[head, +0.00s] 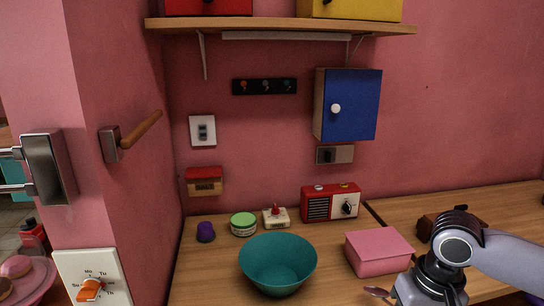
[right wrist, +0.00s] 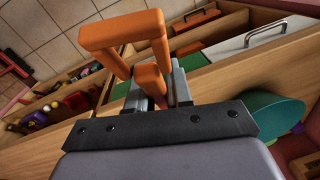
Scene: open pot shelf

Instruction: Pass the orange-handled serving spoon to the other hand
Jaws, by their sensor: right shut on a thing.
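The orange-handled serving spoon (right wrist: 122,36) shows in the right wrist view as a thick orange, angular looped handle. My right gripper (right wrist: 155,88) is shut on this handle, which stands out beyond the fingers. The rest of the spoon is hard to make out. In the head view my right gripper (head: 400,293) is at the lower right, in front of the pink box, pointing down. A small brownish piece (head: 378,291) shows beside it, perhaps part of the spoon. My left gripper is not in view.
A teal bowl (head: 278,262) and a pink box (head: 379,250) stand on the wooden counter near my right gripper. A red radio (head: 330,204) is behind them. A blue cabinet (head: 350,105) hangs above. Open drawers (right wrist: 225,45) show in the wrist view.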

